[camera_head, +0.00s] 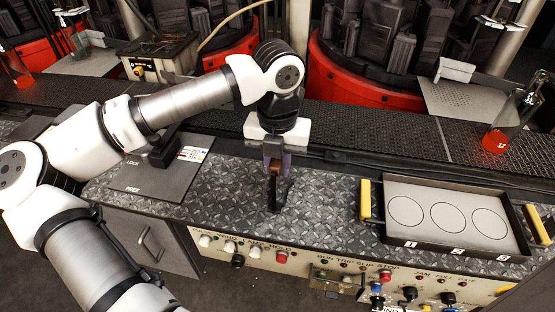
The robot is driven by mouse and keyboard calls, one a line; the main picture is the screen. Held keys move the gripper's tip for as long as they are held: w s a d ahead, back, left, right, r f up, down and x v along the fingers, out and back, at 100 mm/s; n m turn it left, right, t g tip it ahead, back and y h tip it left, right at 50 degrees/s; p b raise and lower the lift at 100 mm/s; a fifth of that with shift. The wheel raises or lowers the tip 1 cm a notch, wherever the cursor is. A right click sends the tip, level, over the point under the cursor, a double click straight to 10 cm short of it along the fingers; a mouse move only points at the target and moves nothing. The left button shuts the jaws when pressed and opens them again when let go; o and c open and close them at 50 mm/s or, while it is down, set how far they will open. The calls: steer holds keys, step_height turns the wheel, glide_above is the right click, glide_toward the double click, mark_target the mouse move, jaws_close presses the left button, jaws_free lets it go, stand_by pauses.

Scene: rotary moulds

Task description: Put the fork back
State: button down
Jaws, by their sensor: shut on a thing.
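My gripper (276,160) points down over the diamond-plate worktop, left of the picture's middle. Its jaws are shut on a small brown piece with a dark, narrow part (280,194) below it. I take this to be the fork, but its prongs cannot be made out. The dark part reaches down close to the worktop (325,205); whether it touches cannot be told. The fingers and my wrist hide the upper end of the held thing.
A grey plate marked LOCK and FREE (150,180) lies at left, with a black block (165,151). At right is a tray (455,247) with three numbered circles and yellow handles. A control panel (270,252) runs along the front. A flask with red liquid (500,139) stands behind.

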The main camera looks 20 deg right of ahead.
steer(key=shift+f, duration=0.15)
steer(key=c, duration=1.3)
jaws_free()
step_height(320, 180, up, 12)
steer(key=shift+r+b, duration=0.2)
steer(key=shift+b, duration=0.75)
